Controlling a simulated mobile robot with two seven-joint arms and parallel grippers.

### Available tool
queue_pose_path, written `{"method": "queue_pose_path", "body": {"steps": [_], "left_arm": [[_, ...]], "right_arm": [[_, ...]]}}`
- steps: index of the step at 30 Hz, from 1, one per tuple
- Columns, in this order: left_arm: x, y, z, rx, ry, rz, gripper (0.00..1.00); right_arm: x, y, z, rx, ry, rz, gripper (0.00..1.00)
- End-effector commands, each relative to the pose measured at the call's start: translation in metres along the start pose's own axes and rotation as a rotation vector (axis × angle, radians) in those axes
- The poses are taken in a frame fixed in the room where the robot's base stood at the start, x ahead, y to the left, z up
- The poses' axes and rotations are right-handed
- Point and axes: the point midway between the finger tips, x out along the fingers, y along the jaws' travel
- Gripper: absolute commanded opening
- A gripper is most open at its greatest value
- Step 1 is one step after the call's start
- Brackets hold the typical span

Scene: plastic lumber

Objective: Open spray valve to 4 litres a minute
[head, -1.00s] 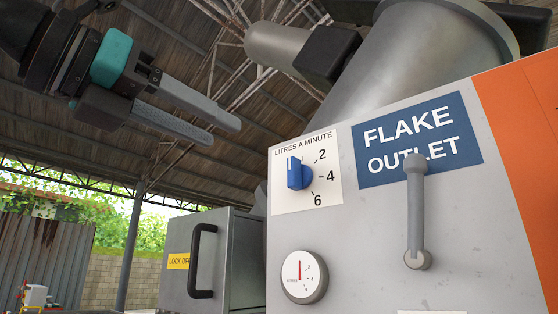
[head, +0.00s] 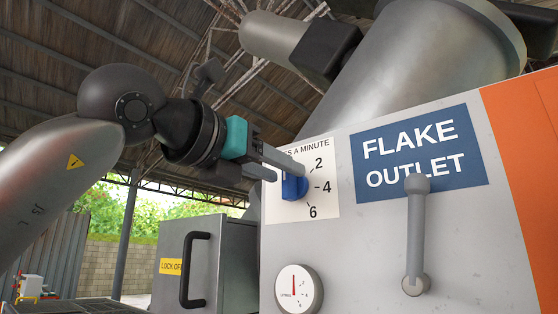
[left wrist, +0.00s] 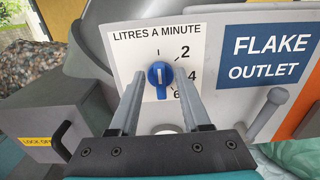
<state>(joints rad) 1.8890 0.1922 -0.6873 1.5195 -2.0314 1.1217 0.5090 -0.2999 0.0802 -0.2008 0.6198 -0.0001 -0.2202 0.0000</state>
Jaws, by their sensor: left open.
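The blue spray valve knob (head: 294,186) is on a white plate (head: 325,200) marked "LITRES A MINUTE" with 2, 4 and 6. In the left wrist view, the knob (left wrist: 160,74) has its white pointer line upright, toward the unnumbered tick at the top. My left gripper (head: 284,172) is open at the knob, its fingers partly covering it in the head view. In the left wrist view, the fingers (left wrist: 160,92) stand either side of the knob, with gaps visible. A round gauge (head: 298,289) below has a red needle pointing up. My right gripper is not in view.
A grey lever (head: 417,235) stands upright below the "FLAKE OUTLET" sign (head: 420,152). A grey box with a black handle (head: 194,270) and a yellow "LOCK OFF" label is at left. A large metal cylinder (head: 415,70) rises behind the panel.

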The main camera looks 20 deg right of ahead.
Motion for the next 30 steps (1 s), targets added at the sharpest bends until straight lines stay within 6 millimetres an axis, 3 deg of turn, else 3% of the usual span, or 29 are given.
{"method": "queue_pose_path", "body": {"steps": [11, 24, 30], "left_arm": [[0.0074, 0.0002, -0.0009, 0.000, 0.001, 0.000, 0.47], [0.0069, 0.0003, -0.0005, 0.000, 0.000, 0.000, 0.00], [0.0068, 0.0003, -0.0004, 0.000, 0.000, 0.001, 0.00]], "right_arm": [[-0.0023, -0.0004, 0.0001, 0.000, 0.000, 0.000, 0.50], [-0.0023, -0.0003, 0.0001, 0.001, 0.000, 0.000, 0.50], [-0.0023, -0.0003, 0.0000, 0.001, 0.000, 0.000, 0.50]]}}
